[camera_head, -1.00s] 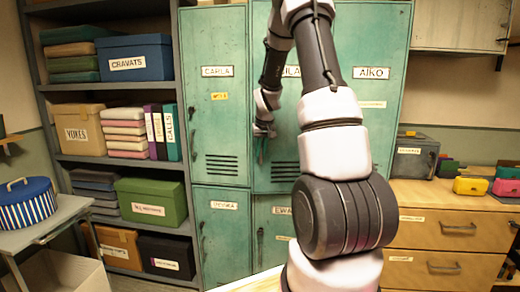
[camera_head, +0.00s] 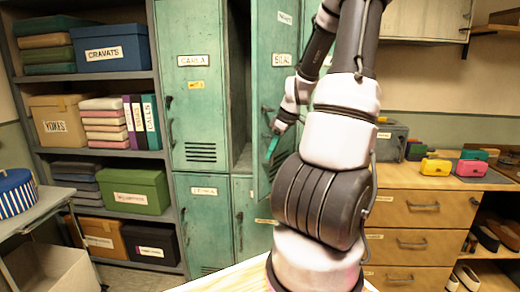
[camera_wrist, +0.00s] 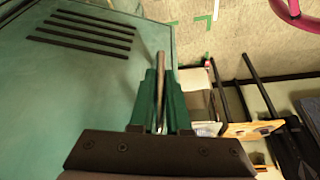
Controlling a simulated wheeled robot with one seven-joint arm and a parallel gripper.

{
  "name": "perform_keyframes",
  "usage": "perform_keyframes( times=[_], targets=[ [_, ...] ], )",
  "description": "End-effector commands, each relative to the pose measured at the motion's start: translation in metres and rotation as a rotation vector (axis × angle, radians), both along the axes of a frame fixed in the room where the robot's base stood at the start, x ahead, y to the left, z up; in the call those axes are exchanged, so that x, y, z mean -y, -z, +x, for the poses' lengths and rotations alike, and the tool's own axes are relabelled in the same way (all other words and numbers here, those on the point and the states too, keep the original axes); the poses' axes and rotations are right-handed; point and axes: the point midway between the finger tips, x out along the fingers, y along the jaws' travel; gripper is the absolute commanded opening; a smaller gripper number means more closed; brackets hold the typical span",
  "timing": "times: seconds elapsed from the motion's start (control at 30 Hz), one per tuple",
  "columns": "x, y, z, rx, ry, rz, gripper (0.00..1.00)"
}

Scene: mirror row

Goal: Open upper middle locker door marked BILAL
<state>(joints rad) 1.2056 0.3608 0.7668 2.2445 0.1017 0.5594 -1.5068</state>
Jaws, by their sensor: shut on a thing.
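The upper middle locker door (camera_head: 284,95), green with a partly readable name label (camera_head: 282,60), stands ajar in the head view. Its left edge is swung out, and a dark gap (camera_head: 240,80) shows the locker's inside between it and the CARLA door. My gripper (camera_head: 272,145) is at the left part of this door, at handle height. In the wrist view my gripper's green fingers (camera_wrist: 161,100) are closed around a thin bar, the door handle (camera_wrist: 161,65). The green door face with its dark vent slots (camera_wrist: 85,32) lies to the left there. My arm hides the door's right part.
The CARLA door (camera_head: 190,105) is shut on the left, with closed lower doors (camera_head: 205,225) below. A shelf of boxes (camera_head: 110,50) stands further left. A wooden drawer unit (camera_head: 415,215) with small bags on top is at the right.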

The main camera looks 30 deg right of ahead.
Motion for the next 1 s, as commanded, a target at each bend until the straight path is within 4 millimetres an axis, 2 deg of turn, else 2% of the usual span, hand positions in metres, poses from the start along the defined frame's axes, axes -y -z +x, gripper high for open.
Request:
perform_keyframes(
  times=[0.1,0.3,0.4,0.63,1.0],
  targets=[
    [0.015,0.001,-0.018,-0.003,-0.088,0.004,0.00],
    [0.037,0.001,-0.040,-0.002,-0.216,0.003,0.00],
    [0.045,0.001,-0.048,-0.003,-0.211,0.001,0.00],
    [0.057,0.001,-0.057,-0.003,-0.211,0.001,0.00],
    [0.059,0.001,-0.058,-0.004,-0.212,0.002,0.00]
  ],
)
